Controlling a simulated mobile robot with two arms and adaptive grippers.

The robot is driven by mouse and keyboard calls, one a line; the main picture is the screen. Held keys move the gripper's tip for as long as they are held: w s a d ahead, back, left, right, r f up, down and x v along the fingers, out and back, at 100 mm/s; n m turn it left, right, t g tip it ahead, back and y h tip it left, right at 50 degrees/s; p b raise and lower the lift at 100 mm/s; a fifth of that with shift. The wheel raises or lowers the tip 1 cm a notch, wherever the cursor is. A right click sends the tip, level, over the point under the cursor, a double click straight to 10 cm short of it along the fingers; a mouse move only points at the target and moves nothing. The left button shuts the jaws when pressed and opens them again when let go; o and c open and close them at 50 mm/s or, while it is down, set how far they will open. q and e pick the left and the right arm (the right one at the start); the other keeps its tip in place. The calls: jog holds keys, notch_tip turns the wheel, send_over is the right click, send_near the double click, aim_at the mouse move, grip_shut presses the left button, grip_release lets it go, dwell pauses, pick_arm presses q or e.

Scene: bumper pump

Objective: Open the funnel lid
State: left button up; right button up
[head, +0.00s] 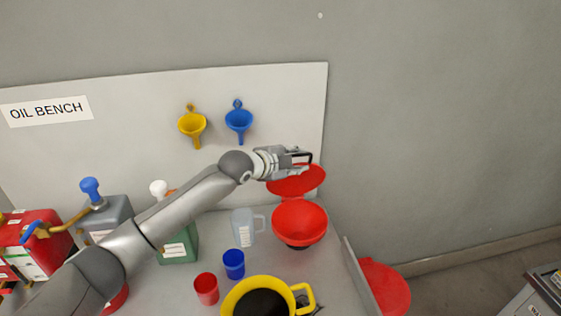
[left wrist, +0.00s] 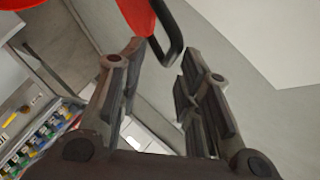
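The red funnel (head: 300,217) sits at the right end of the bench, its bowl facing up. Its red lid (head: 309,180) is raised and tilted up at the back of the funnel, against the wall panel. My left gripper (head: 302,158) is at the top edge of the lid. In the left wrist view its two fingers (left wrist: 160,75) are apart. The lid's dark looped handle (left wrist: 171,45) reaches between the fingertips, and a red part of the lid (left wrist: 137,15) shows above. I cannot tell whether a finger touches the handle. My right gripper is not in view.
A yellow pitcher (head: 233,297), a red cup (head: 206,289), a blue cup (head: 234,264) and a clear jug (head: 243,227) stand left of the funnel. Yellow (head: 192,124) and blue funnels (head: 239,119) hang on the panel. Pump containers stand behind my left arm.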

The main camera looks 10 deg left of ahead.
pick_arm(q)
jog(key=v, duration=0.8)
jog(key=shift+r, duration=0.15)
jog(key=shift+d, duration=0.15)
